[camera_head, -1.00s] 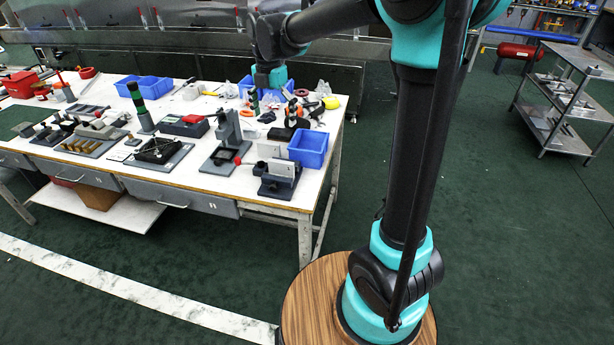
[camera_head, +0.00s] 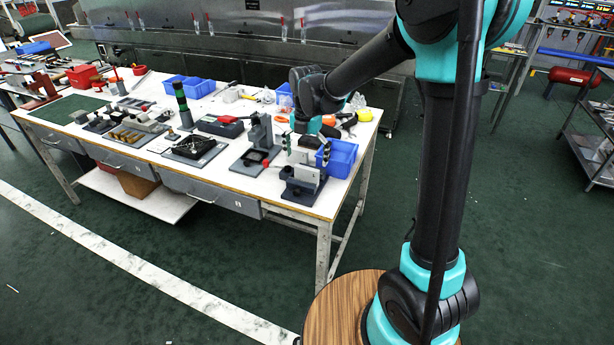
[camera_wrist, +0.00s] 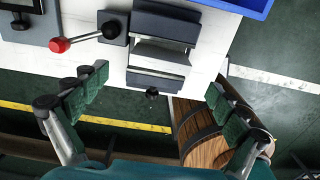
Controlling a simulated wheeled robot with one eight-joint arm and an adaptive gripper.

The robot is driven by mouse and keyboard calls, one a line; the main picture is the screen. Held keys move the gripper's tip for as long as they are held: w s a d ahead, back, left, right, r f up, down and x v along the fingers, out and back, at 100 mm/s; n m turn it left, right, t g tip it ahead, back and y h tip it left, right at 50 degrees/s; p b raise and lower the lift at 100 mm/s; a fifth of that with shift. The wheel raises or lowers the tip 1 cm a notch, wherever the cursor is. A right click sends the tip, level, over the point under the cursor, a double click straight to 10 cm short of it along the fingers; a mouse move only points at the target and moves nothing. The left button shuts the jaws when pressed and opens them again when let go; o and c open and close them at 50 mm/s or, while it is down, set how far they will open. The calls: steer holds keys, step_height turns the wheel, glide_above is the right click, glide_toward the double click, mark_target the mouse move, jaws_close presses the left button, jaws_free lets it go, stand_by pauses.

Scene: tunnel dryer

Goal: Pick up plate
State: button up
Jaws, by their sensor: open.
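A light grey plate (camera_head: 306,175) stands in a dark holder (camera_head: 300,192) near the table's front right corner. In the wrist view the holder (camera_wrist: 165,26) is seen from above, with a pale plate face (camera_wrist: 160,52) between its dark blocks. My gripper (camera_head: 308,152) is above and just behind the holder in the head view. In the wrist view my gripper (camera_wrist: 157,84) is open and empty, its green padded fingers spread wide to either side below the holder. I cannot tell the height gap to the plate.
A blue bin (camera_head: 342,160) stands right beside the holder. A press-like tool (camera_head: 258,148) with a red-knobbed lever (camera_wrist: 59,45) is to the left. Several other fixtures and tools cover the white table (camera_head: 235,193). Green floor is clear in front.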

mark_target(307, 169)
steer(key=shift+w+f, duration=0.1)
steer(key=shift+f, duration=2.85)
steer(key=shift+c, duration=0.2)
steer(key=c, duration=1.4)
step_height(307, 169, up, 20)
steer(key=f, duration=1.9)
steer(key=shift+w+d+f, duration=0.1)
steer(key=shift+w+f, duration=0.2)
steer(key=shift+f, duration=0.05)
